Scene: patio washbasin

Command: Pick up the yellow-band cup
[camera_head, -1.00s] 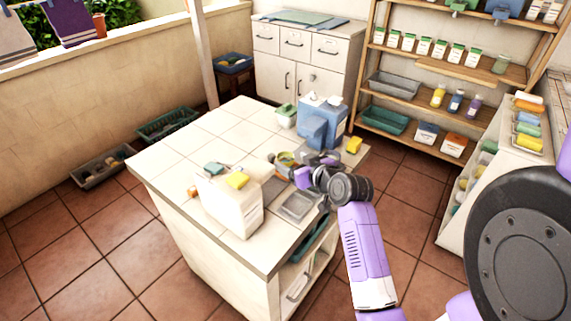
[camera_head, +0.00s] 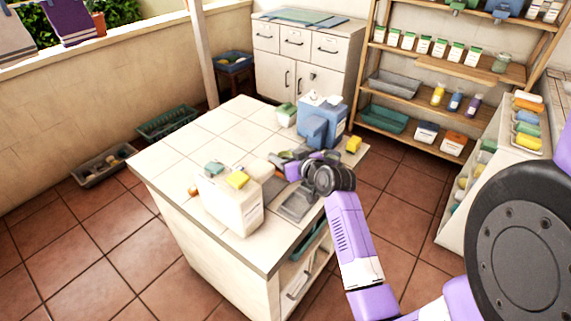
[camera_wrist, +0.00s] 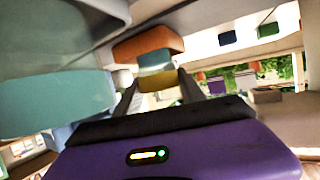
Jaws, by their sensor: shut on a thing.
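My gripper (camera_head: 279,161) is low over the near right part of the tiled counter (camera_head: 195,140). In the wrist view its two dark fingers (camera_wrist: 158,90) close from both sides on a small piece with a yellow band, which I take to be the yellow-band cup (camera_wrist: 157,80). A teal part and an orange shape show just above the yellow there; I cannot tell whether they belong to the cup. In the head view the cup is not clearly visible behind the gripper. I cannot tell whether it touches the counter.
A grey tray (camera_head: 297,206) lies in front. The counter's far left is mostly clear.

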